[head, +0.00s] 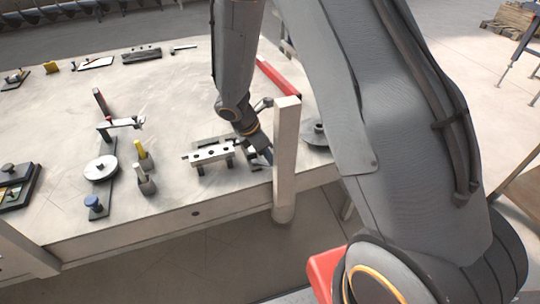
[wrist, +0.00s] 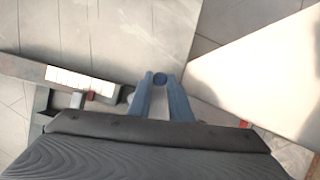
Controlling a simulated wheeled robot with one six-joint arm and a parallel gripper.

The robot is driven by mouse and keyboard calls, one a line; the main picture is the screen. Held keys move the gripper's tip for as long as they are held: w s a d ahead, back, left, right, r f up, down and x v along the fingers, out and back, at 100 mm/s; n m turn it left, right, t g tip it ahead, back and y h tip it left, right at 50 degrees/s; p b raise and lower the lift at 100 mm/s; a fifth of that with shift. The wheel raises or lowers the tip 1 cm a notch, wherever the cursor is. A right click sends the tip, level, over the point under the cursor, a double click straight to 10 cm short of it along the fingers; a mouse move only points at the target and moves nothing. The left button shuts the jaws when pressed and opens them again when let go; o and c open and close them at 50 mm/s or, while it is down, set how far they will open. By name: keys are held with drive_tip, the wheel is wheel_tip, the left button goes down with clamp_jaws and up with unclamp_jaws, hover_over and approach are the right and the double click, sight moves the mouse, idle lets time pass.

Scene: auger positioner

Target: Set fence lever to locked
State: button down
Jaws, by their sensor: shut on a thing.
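My gripper (wrist: 160,77) has its two blue fingers around a small dark blue round knob, which I take as the end of the fence lever (wrist: 160,80). The fingers touch it from both sides. The lever's arm is mostly hidden behind the fingers, so its locked or unlocked position cannot be told. In the head view my gripper (head: 265,156) is low at the right end of the metal fence block (head: 212,153), close to the table's front edge. The fence also shows in the wrist view (wrist: 80,80), left of the fingers, with a small red part below it.
An upright pale post (head: 286,150) stands just right of my gripper and hides part of that area. A grey disc-shaped base (head: 318,134) is behind it. Left of the fence are a yellow-handled tool (head: 144,152) and a white disc (head: 101,168). The table's (head: 180,85) middle is clear.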

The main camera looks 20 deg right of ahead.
drive_tip(key=c, duration=1.6)
unclamp_jaws()
drive_tip(key=shift+a+r, duration=0.1)
drive_tip(key=shift+b+v, duration=0.65)
drive_tip(key=shift+v, duration=3.15)
